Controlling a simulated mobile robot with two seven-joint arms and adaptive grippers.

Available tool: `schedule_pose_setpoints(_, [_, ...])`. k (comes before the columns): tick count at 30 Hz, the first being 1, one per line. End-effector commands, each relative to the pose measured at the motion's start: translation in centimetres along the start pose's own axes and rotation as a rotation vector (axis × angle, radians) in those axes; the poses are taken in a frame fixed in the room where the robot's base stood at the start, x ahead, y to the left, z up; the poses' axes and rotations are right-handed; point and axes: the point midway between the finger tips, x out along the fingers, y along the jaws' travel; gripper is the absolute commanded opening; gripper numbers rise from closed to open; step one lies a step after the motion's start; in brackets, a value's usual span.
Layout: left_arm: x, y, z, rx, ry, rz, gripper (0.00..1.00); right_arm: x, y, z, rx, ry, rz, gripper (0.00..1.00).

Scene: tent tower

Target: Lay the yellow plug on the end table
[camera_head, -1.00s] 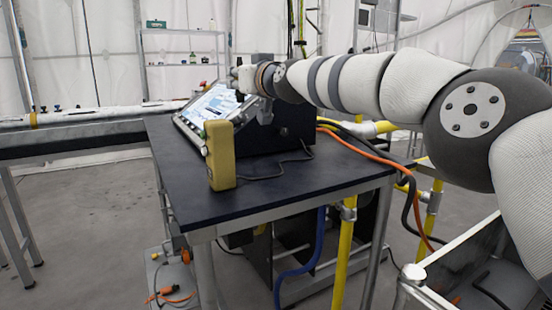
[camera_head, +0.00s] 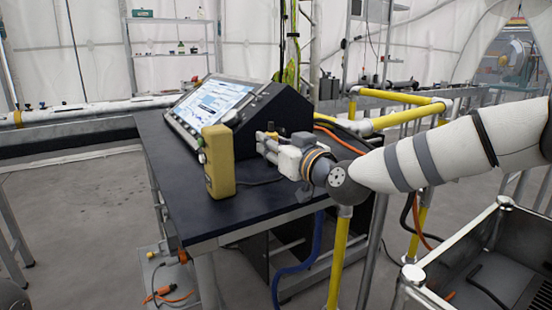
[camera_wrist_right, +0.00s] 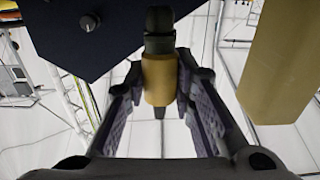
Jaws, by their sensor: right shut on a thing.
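In the right wrist view, the yellow plug (camera_wrist_right: 158,82), a short yellow cylinder with black ends, sits between the fingers of my right gripper (camera_wrist_right: 158,98), which is shut on it. In the head view, my right gripper (camera_head: 264,143) is beside the dark console, above the dark-topped table (camera_head: 250,204), pointing left toward an upright yellow box. My left gripper is not in view.
The upright yellow box (camera_head: 219,162) stands on the table left of my right gripper; it also shows in the right wrist view (camera_wrist_right: 285,65). The console (camera_head: 270,117) with a lit screen is behind. The table's front part is clear. Yellow rails (camera_head: 400,118) stand at the right.

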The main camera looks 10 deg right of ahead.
Motion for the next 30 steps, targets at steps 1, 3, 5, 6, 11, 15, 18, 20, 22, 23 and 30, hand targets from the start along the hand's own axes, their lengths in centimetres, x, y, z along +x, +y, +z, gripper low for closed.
schedule_pose_setpoints(1, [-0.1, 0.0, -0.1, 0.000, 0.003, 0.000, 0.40, -0.4, 0.2, 0.5, 0.002, -0.002, 0.001, 0.00])
schedule_pose_setpoints(3, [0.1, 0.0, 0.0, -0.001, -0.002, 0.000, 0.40, -0.7, 0.2, 1.9, 0.003, -0.005, 0.000, 0.00])
schedule_pose_setpoints(5, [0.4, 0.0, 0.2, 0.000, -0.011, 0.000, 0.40, -0.6, 0.2, 3.4, 0.004, -0.008, 0.001, 0.00])
schedule_pose_setpoints(6, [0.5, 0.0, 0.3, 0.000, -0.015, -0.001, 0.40, -0.6, 0.2, 4.0, 0.003, -0.008, 0.000, 0.00])
schedule_pose_setpoints(11, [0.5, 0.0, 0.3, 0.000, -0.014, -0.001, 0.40, -0.7, 0.2, 4.0, 0.000, -0.003, 0.000, 0.00])
schedule_pose_setpoints(15, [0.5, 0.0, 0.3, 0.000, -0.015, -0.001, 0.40, -0.7, 0.2, 4.2, 0.000, -0.004, 0.000, 0.00])
schedule_pose_setpoints(18, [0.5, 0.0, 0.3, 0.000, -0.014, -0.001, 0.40, -0.7, 0.2, 4.2, 0.000, -0.003, 0.000, 0.41])
schedule_pose_setpoints(20, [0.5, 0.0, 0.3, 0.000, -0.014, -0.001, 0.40, -0.7, 0.2, 4.2, 0.000, -0.003, 0.000, 0.43])
schedule_pose_setpoints(22, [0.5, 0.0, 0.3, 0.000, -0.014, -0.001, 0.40, -0.7, 0.2, 4.1, 0.000, -0.003, 0.000, 0.43])
schedule_pose_setpoints(23, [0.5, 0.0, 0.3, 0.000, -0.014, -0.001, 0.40, -0.7, 0.2, 4.1, 0.000, -0.003, 0.000, 0.43])
schedule_pose_setpoints(30, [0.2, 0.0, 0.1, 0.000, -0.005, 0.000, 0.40, -1.2, 0.2, 3.7, 0.000, -0.001, 0.000, 0.43])
